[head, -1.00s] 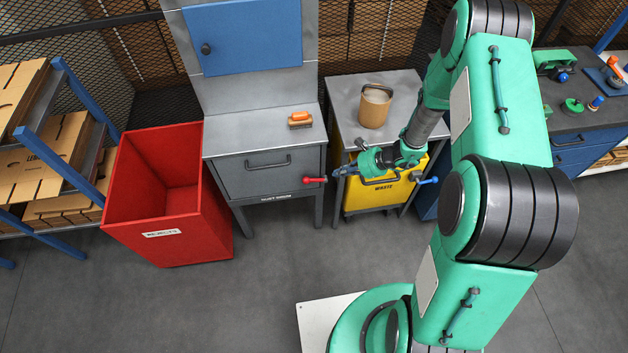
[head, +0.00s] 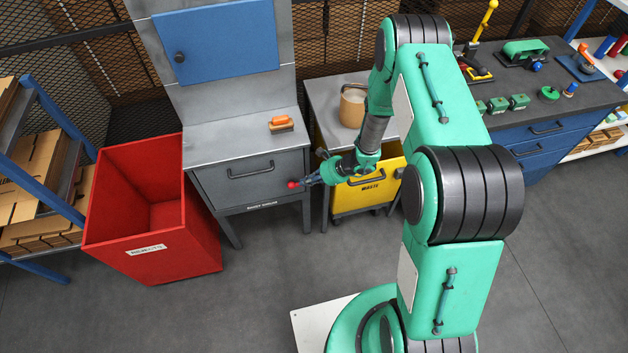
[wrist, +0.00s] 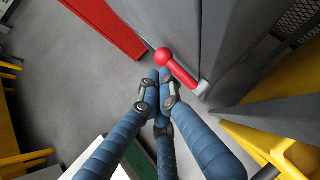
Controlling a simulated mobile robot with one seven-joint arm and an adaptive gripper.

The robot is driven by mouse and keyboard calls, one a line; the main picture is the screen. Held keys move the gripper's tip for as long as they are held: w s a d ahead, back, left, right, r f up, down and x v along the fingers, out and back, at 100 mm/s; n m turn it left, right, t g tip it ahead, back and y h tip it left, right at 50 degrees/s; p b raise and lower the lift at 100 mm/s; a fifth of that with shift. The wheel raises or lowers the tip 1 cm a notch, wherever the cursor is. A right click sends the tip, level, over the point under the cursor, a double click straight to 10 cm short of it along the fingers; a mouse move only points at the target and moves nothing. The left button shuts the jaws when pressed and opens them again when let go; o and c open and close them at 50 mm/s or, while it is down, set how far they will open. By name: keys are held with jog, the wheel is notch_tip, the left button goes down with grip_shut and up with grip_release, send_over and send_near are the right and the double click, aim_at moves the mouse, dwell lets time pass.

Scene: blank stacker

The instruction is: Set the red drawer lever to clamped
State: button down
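The red lever (head: 293,184) is at the right front edge of the grey drawer unit (head: 232,190). In the wrist view its round red knob (wrist: 165,57) is at the upper middle. Its red shaft runs down right to a grey mount (wrist: 203,90). My gripper (head: 309,180) is just right of the knob in the head view and hides part of the shaft. In the wrist view my gripper (wrist: 158,78) has its blue fingers drawn together, with tips just below the knob and nothing seen between them. Whether they touch the lever is unclear.
A red bin (head: 150,215) stands left of the drawer unit. A yellow waste bin (head: 365,190) sits under the side table (head: 318,92) on the right. An orange-handled brush (head: 281,124) lies on the unit. The floor in front is clear.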

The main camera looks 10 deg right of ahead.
aim_at(294, 187)
jog(key=shift+b+x, duration=0.4)
jog(key=shift+x, duration=1.55)
jog(key=shift+a+f+b, duration=0.6)
jog(key=shift+f+b, duration=0.25)
jog(key=shift+b, duration=0.35)
jog(key=shift+d+r, duration=0.1)
jog(key=shift+r, duration=0.05)
jog(key=a+r+p+v, duration=0.2)
jog(key=p+v, duration=0.2)
jog(key=v, duration=0.9)
jog(key=shift+s, duration=0.15)
jog(key=shift+d+r, duration=0.1)
